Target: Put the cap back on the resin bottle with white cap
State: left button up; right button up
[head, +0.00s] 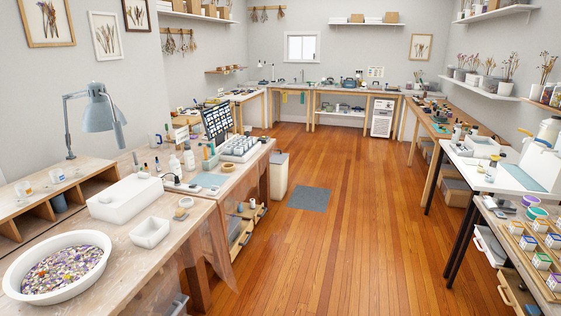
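Two small pale bottles stand on the left workbench, a left one (174,164) and a right one (189,158). On the right-hand table a small bottle (491,169) with a yellowish lower part stands near a white tray. A larger pale container (548,131) stands further right on that side. The bottles are too small to tell which is the resin bottle, or whether any is without its cap. I cannot make out a loose white cap. Neither of my grippers is in view.
A wide wooden floor aisle (320,215) runs clear between the benches, with a grey mat (309,198) on it. A bowl of dried petals (92,233), a white box (124,198) and a desk lamp (98,112) crowd the left bench. Drawers (490,245) stick out at right.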

aim_at(174, 166)
jog(key=i+l+z, duration=0.15)
jog(key=i, duration=0.85)
jog(key=i+l+z, duration=0.15)
jog(key=i, duration=0.9)
jog(key=i+l+u, duration=0.1)
jog(key=i+u, duration=0.35)
jog(key=i+l+u, duration=0.25)
jog(key=i+u, duration=0.25)
jog(key=i+l+u, duration=0.65)
jog(key=l+u, duration=0.3)
jog(key=i+l+u, duration=0.2)
jog(key=l+u, duration=0.25)
jog(key=i+l+u, duration=0.1)
jog(key=l+u, duration=0.35)
jog(key=l, duration=0.3)
